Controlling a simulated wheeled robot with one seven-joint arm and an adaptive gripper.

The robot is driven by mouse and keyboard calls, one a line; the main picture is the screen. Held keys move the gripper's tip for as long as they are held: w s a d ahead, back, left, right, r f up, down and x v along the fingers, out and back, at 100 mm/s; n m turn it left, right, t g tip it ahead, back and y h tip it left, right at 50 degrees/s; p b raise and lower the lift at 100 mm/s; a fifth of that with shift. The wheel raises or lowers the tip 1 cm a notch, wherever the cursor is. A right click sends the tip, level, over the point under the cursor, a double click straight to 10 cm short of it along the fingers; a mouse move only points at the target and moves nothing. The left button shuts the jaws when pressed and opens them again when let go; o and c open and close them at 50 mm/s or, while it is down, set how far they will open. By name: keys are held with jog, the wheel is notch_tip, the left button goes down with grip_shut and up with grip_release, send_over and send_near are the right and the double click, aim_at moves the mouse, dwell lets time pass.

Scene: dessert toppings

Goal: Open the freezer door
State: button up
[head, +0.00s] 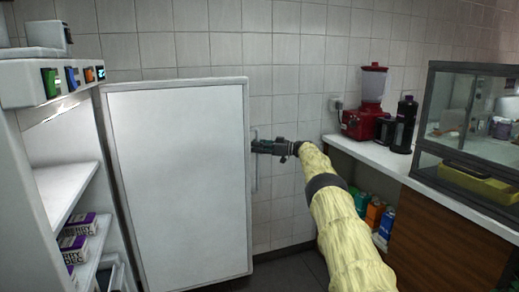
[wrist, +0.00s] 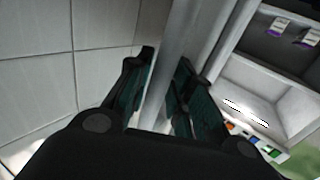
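The freezer door (head: 180,185) stands open in the head view, a plain white panel with its inner face toward me. Its handle (head: 255,170), a thin vertical bar, shows at the door's right edge. My gripper (head: 262,147) reaches the handle from the right at about mid-height. In the wrist view, the pale handle bar (wrist: 172,70) passes between the two dark fingers of my gripper (wrist: 163,95), which look closed around it. The exact contact is partly hidden by the fingers. The freezer body (head: 60,140) is at the left with its shelves exposed.
Purple and white boxes (head: 75,245) sit on the freezer shelves. Colored buttons (head: 75,77) line its top. At the right, a counter (head: 375,155) holds a red blender (head: 370,105), a black grinder (head: 403,125) and a glass case (head: 475,125). A tiled wall (head: 285,75) stands behind the door.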

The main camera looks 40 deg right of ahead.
jog(key=shift+o, duration=0.9)
jog(key=shift+s, duration=0.1)
jog(key=shift+r, duration=0.1)
jog(key=v, duration=1.2)
jog(key=shift+d, duration=0.25)
jog(key=shift+a+r, duration=0.1)
jog(key=shift+a, duration=0.1)
